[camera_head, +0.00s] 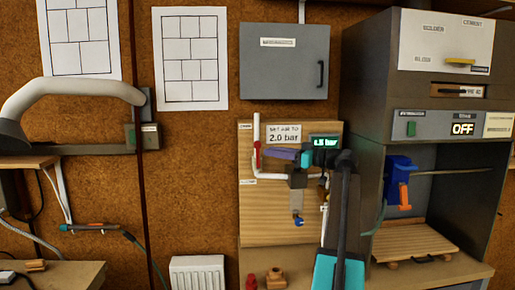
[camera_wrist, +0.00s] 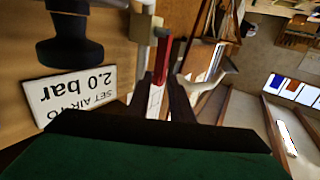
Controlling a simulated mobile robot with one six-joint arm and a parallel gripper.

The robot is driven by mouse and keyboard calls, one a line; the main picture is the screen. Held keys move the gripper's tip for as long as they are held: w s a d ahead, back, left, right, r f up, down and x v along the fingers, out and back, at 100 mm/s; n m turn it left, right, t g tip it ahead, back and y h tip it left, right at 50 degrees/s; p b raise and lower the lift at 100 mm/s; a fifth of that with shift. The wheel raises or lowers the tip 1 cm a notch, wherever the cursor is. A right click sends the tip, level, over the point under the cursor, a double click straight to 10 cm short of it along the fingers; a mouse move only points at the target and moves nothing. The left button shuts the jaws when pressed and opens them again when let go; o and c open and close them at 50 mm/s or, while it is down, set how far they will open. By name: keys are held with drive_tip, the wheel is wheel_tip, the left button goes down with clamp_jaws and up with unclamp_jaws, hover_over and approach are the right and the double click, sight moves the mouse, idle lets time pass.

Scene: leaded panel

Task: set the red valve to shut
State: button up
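The red valve (camera_head: 257,154) is on the upright white pipe at the left of the wooden board. Its lever looks about upright, along the pipe. In the wrist view, turned upside down, the red lever (camera_wrist: 163,58) stands out between my dark fingers. My gripper (camera_head: 272,153) reaches in from the right at the valve's height. In the wrist view my gripper (camera_wrist: 160,86) has a narrow gap, about as wide as the lever, and looks closed on it. The exact contact is partly hidden. The valve's markings are too small to read.
A sign (camera_head: 284,134) reads "SET AIR TO 2.0 bar"; a display (camera_head: 325,141) beside it seems to read 0.5 bar. A blue-handled fitting (camera_head: 298,220) hangs below. A grey box (camera_head: 285,62) is above, a kiln-like cabinet (camera_head: 440,125) showing OFF at right.

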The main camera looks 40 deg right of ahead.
sight(258, 149)
drive_tip(key=p+x, duration=0.2)
drive_tip(key=x, duration=0.5)
drive_tip(key=shift+w+a, duration=0.1)
drive_tip(key=shift+w, duration=0.05)
clamp_jaws()
drive_tip(key=shift+a+f, duration=0.1)
drive_tip(key=shift+a, duration=0.15)
drive_tip(key=shift+d, duration=0.25)
